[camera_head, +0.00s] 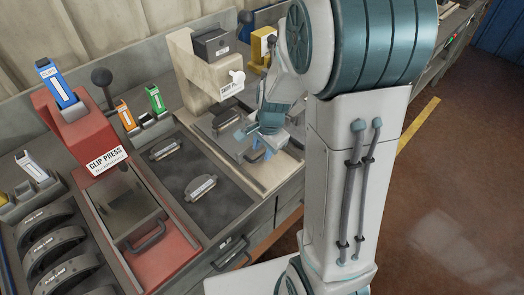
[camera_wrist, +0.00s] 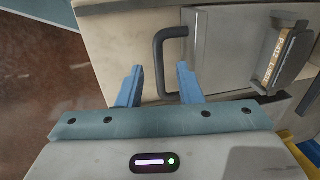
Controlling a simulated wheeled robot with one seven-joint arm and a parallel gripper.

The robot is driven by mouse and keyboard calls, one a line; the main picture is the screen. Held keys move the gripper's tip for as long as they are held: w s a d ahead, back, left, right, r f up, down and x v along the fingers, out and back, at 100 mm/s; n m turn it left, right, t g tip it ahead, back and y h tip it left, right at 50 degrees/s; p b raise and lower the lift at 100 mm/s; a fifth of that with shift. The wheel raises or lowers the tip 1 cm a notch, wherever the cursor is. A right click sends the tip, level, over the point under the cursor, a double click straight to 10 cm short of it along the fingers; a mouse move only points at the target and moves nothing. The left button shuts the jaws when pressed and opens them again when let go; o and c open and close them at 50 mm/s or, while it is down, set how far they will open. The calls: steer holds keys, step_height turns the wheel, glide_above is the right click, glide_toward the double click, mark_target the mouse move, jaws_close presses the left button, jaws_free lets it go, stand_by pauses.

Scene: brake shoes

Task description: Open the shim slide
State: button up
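In the wrist view, a dark U-shaped handle (camera_wrist: 159,62) stands on a flat pale-grey plate (camera_wrist: 215,60), which looks like the shim slide. My gripper (camera_wrist: 158,76) is open and empty. Its two blue fingers point toward the handle, with the handle's near part between them in the picture; I cannot tell whether they touch it. In the head view, my gripper (camera_head: 256,146) is low over the front of the beige press (camera_head: 198,85), which has a white label. My arm and gripper hide much of the slide there.
The red clip press (camera_head: 85,135), with its own handle (camera_head: 147,237), stands left of the beige press. Between them, a dark tray (camera_head: 185,168) holds small labelled parts. Curved brake shoes (camera_head: 52,243) lie at the far left. A small labelled block (camera_wrist: 278,58) is right of the handle.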

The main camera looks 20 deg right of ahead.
steer(key=shift+w+a+f, duration=0.1)
steer(key=shift+f, duration=0.8)
jaws_close()
